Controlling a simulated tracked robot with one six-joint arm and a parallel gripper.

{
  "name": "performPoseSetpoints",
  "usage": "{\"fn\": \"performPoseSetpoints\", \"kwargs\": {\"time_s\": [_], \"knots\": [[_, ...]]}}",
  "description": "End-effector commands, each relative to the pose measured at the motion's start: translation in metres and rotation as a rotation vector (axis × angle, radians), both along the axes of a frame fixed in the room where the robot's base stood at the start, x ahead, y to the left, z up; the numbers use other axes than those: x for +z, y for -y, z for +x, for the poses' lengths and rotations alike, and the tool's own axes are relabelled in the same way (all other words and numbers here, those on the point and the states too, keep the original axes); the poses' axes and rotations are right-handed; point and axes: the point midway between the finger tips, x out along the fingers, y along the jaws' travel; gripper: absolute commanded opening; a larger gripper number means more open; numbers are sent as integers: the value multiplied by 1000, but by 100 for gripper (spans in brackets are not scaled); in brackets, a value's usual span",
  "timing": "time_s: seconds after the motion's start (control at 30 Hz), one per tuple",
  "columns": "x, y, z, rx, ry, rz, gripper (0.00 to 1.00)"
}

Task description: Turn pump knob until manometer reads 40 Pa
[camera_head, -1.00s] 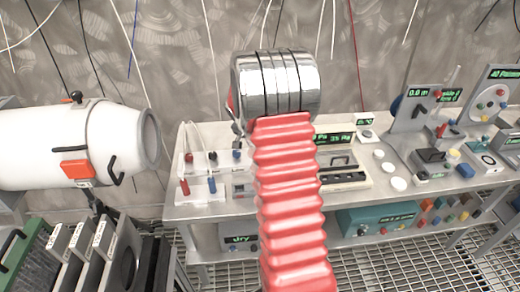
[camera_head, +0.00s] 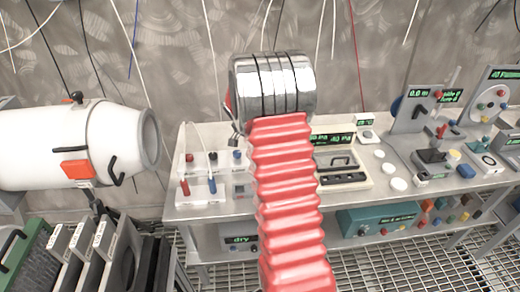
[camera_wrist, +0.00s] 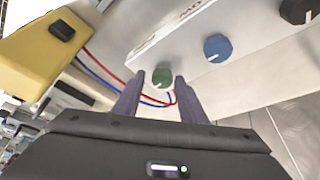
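In the head view a small display panel (camera_head: 340,138) with green digits stands at the back of the bench, partly behind my arm. Its right readout appears to read 40 Pa; its left one is partly hidden. My gripper (camera_wrist: 158,77) shows in the wrist view with its two purple fingers apart. A green knob (camera_wrist: 162,77) sits between the fingertips, with a gap visible on each side. A blue knob (camera_wrist: 217,48) and a black knob (camera_wrist: 298,10) are on the same white panel to the right. I cannot tell which is the pump knob. My arm hides the gripper in the head view.
Red and blue wires (camera_wrist: 110,80) run behind the fingers, beside a yellow box (camera_wrist: 50,40). The metal bench (camera_head: 210,210) carries several instruments and white discs. A white cylindrical tank (camera_head: 70,145) stands at the left, above a rack of grey plates (camera_head: 80,240).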

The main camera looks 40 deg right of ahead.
Motion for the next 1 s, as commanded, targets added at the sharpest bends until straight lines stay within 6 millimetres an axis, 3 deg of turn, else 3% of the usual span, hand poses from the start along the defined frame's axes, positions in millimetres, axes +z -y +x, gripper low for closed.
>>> {"fn": "performPoseSetpoints", "kwargs": {"time_s": [0.47, 0.67, 1.0], "knots": [[5, -4, 1, 3, 2, 1, 45], [26, -13, 0, 3, 4, 1, 45], [81, -35, -4, 4, 4, 1, 45]]}}
